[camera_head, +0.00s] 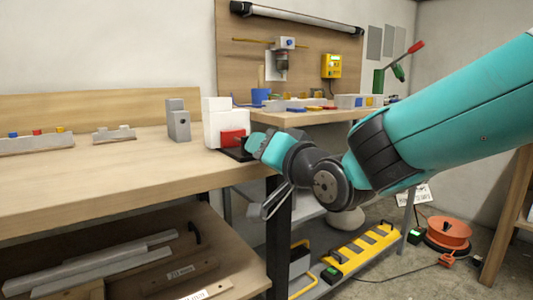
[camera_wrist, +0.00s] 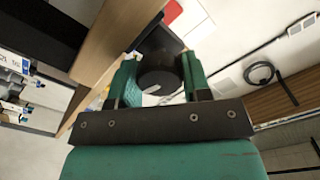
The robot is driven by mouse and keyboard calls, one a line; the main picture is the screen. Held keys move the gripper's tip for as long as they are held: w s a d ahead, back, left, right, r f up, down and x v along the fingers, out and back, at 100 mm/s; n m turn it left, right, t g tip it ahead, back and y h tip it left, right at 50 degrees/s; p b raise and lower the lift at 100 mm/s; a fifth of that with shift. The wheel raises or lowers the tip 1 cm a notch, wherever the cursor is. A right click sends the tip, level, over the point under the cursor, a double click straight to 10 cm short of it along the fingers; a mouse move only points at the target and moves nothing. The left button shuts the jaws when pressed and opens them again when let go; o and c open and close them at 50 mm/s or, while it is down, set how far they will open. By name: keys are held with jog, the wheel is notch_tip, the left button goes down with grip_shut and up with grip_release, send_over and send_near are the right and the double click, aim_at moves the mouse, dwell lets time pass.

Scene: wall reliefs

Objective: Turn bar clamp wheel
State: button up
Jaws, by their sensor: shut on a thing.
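The bar clamp appears to be the white block (camera_head: 219,118) with a red part (camera_head: 233,138) and a dark base, at the right end of the long wooden bench. My gripper (camera_head: 250,146) reaches in from the right against the clamp's right side. In the wrist view, my gripper's two green fingers (camera_wrist: 160,82) stand on either side of a dark round wheel (camera_wrist: 158,66) and are shut on it. A red patch of the clamp (camera_wrist: 172,12) shows beyond. In the head view the wheel is mostly hidden by my gripper.
A grey block (camera_head: 178,122) stands left of the clamp on the bench (camera_head: 90,175). A second bench (camera_head: 310,117) behind holds a blue cup (camera_head: 260,96) and small parts. A yellow strip (camera_head: 362,250) and an orange reel (camera_head: 448,233) lie low at the right.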

jog(key=m, duration=0.5)
jog(key=shift+d+f+m+b, duration=0.1)
jog(key=shift+f+m+b, duration=0.05)
jog(key=shift+m+b, duration=0.25)
jog(key=m, duration=0.6)
jog(key=shift+b, duration=0.3)
jog(key=m, duration=0.6)
jog(key=shift+m, duration=0.3)
jog(key=m, duration=0.5)
jog(key=shift+m, duration=1)
jog(key=m+p, duration=0.1)
jog(key=p, duration=0.3)
jog(key=shift+r+p, duration=0.3)
jog(key=shift+r, duration=0.1)
jog(key=m+p, duration=0.1)
jog(key=p, duration=0.6)
jog(key=shift+r+m, duration=0.2)
jog(key=shift+m, duration=0.2)
jog(key=m+p, duration=0.1)
jog(key=p, duration=0.2)
jog(key=m+p, duration=0.1)
jog(key=p, duration=0.3)
jog(key=shift+f, duration=0.25)
jog(key=shift+f+m+p, duration=0.3)
jog(key=shift+m+p, duration=0.5)
jog(key=shift+p, duration=0.2)
jog(key=shift+m+p, duration=0.7)
jog(key=shift+m, duration=1.9)
